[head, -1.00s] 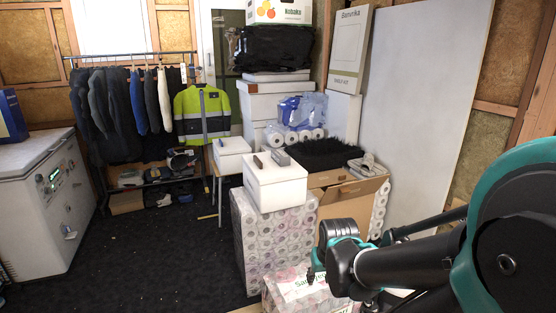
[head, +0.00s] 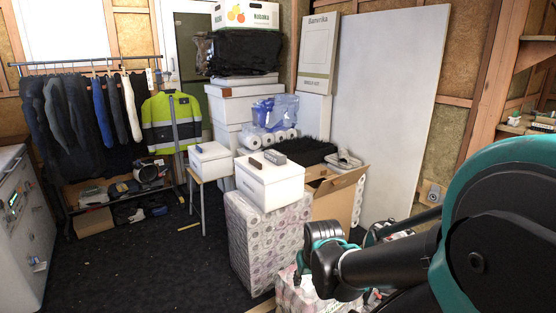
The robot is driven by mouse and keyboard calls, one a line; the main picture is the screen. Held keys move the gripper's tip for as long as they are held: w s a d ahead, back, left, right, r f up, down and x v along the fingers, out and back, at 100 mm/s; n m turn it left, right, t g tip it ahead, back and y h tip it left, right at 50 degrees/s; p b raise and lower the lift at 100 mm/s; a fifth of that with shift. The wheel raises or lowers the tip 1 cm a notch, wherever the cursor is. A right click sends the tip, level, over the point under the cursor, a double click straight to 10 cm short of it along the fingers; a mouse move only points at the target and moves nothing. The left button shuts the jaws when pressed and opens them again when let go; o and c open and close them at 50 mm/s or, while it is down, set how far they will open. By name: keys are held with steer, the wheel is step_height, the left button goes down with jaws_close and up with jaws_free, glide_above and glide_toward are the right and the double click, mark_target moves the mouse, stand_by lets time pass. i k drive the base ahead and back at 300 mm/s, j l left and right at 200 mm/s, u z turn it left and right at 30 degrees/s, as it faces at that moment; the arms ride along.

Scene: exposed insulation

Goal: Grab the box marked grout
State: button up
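I cannot make out a label reading grout on any box in view. A tall upright box (head: 318,52) with printed lettering leans at the back. A white lidded box (head: 270,184) stands on wrapped paper rolls, with small dark and grey items on its lid. A smaller white box (head: 211,161) stands to its left. An open cardboard box (head: 341,191) stands to its right. My arm reaches in from the lower right. Its end, my gripper (head: 301,270), is over a pink-white pack (head: 300,296); its fingers are too small and hidden to judge.
A wrapped stack of paper rolls (head: 268,240) stands close to my arm. A clothes rack (head: 85,65) and a white chest (head: 22,225) are at left. A large white panel (head: 385,110) leans at the back right. Dark floor (head: 140,265) is free at left centre.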

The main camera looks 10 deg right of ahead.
mark_target(276, 158)
steer(key=i+j+z, duration=0.25)
steer(key=j, duration=0.25)
steer(key=j+z, duration=0.2)
steer(key=j, duration=0.3)
steer(key=j+z, duration=0.25)
steer(key=j, duration=0.25)
steer(key=i, duration=0.05)
